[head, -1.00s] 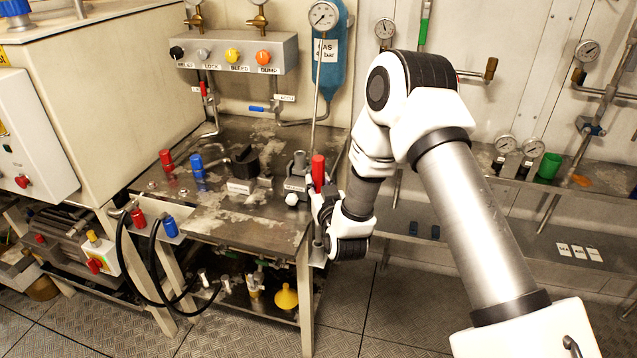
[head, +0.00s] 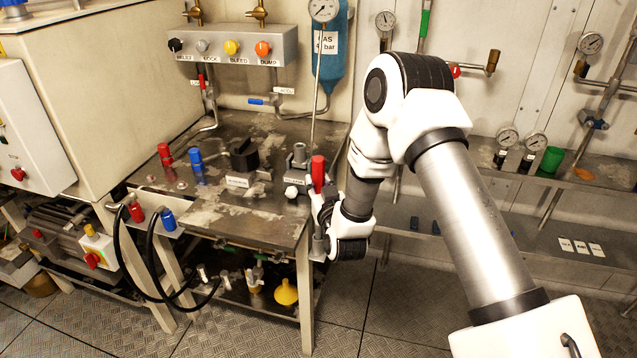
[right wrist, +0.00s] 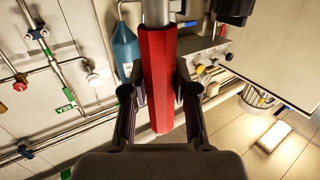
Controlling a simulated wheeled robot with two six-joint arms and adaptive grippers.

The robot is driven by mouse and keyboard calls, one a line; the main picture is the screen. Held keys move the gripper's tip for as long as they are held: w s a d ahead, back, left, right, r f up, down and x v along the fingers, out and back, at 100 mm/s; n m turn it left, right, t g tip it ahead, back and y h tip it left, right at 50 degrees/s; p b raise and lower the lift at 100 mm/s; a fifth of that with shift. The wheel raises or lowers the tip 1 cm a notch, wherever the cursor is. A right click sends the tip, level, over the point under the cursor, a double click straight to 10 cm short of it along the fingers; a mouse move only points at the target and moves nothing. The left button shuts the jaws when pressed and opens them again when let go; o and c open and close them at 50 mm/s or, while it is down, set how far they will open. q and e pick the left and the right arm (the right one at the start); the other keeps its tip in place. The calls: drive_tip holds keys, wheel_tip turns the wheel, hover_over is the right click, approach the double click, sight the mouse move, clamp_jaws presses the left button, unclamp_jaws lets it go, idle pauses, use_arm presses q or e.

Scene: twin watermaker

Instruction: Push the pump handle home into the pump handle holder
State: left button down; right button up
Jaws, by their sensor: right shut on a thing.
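The pump handle (head: 318,172) has a red grip and stands about upright at the right front corner of the steel bench. My right gripper (head: 327,205) is shut on it. In the right wrist view the red grip (right wrist: 157,80) lies between the two fingers (right wrist: 157,105), with its grey metal rod at the top edge. A grey metal piece (head: 318,246) shows below the gripper at the bench corner. It may be the pump handle holder; my gripper partly hides it, and I cannot tell how deep the rod sits. My left gripper is out of view.
A grey pump block (head: 298,165) stands on the bench just left of the handle. The bench top (head: 245,215) also carries red and blue fittings and a black block (head: 243,155). Black hoses (head: 118,250) hang at its left front. Floor (head: 390,300) right of the bench is clear.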

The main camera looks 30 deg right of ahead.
drive_tip(key=shift+f+b, duration=1.6)
drive_tip(key=shift+f, duration=0.5)
drive_tip(key=o, duration=1)
drive_tip(key=shift+o, duration=0.2)
drive_tip(key=v, duration=1.2)
drive_tip(key=shift+f, duration=0.1)
